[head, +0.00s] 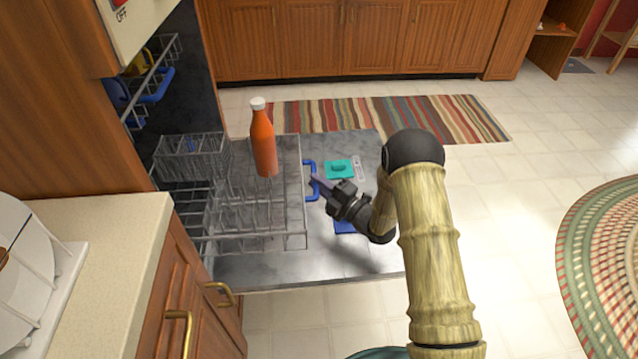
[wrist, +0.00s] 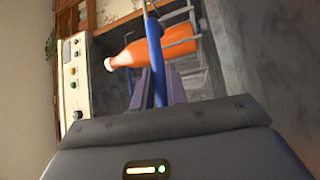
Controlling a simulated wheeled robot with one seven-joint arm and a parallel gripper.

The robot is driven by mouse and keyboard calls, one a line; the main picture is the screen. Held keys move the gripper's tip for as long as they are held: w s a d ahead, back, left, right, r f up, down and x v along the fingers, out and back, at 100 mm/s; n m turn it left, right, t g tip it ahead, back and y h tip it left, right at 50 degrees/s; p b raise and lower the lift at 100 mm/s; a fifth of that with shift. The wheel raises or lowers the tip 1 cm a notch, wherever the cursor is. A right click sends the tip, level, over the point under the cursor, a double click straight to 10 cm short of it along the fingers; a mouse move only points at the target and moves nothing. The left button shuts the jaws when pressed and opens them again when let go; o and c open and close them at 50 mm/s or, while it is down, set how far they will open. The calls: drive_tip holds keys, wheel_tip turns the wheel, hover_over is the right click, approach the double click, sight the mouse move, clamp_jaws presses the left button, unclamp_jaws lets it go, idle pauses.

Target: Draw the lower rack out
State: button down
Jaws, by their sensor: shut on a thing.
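The lower rack (head: 303,215) is a grey wire rack standing part of the way out of the dishwasher, above its open door (head: 270,271). A blue handle (head: 311,168) is on the rack's front edge. My gripper (head: 315,184) is at that handle. In the wrist view, the blue handle (wrist: 155,60) runs between the fingers of my gripper (wrist: 157,88), which is shut on it. An orange bottle with a white cap (head: 263,140) stands upright at the rack; it also shows in the wrist view (wrist: 155,49).
The upper rack (head: 160,75) sits inside the dishwasher with blue and yellow items. A teal item (head: 339,169) is on the open door. A counter (head: 90,260) with plates is at left. A striped rug (head: 400,118) and open floor lie beyond.

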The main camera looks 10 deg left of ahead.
drive_tip(key=shift+s+f, duration=0.15)
drive_tip(key=shift+f, duration=0.15)
drive_tip(key=c, duration=1.6)
unclamp_jaws()
drive_tip(key=shift+o, duration=1)
drive_tip(key=shift+r, duration=0.2)
drive_tip(key=p+v, duration=0.1)
drive_tip(key=v, duration=1.6)
drive_tip(key=shift+d+p, duration=0.15)
drive_tip(key=shift+p, duration=0.15)
